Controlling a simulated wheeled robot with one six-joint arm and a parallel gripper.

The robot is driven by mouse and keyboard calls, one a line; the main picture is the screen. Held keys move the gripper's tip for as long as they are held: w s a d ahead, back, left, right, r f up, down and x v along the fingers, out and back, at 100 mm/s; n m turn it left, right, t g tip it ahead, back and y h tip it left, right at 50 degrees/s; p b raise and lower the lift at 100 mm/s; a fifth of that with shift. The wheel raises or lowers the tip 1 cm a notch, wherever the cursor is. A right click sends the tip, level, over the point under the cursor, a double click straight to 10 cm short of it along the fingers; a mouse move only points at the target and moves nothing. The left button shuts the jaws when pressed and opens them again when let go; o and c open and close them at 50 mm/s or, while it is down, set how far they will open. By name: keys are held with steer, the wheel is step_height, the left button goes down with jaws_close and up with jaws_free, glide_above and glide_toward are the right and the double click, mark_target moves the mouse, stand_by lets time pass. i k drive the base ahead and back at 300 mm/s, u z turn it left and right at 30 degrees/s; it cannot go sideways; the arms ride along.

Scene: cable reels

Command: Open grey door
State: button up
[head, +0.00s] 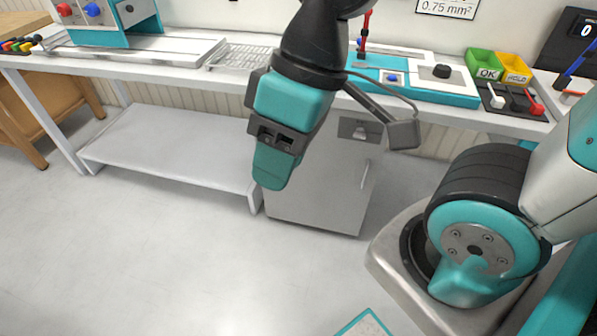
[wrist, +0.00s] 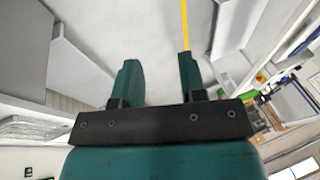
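The grey door (head: 325,190) is the front of a cabinet under the workbench in the head view. It looks shut, with a vertical bar handle (head: 366,173) near its right edge. A small dark fitting sits in the panel above it. My gripper (head: 272,178) hangs in front of the cabinet's left side and hides part of the door. In the wrist view my gripper (wrist: 158,75) has its two teal fingers apart, with only floor seen between them. It is apart from the handle, which lies to its right in the head view.
The workbench (head: 180,72) runs across the back, with a low white shelf (head: 165,145) left of the cabinet. Green (head: 483,65) and yellow (head: 514,68) bins stand on top at the right. The floor (head: 150,250) in front is clear.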

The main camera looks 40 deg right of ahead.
mark_target(331, 188)
steer(key=k, duration=1.3)
steer(key=i, duration=0.85)
steer(key=z, duration=0.65)
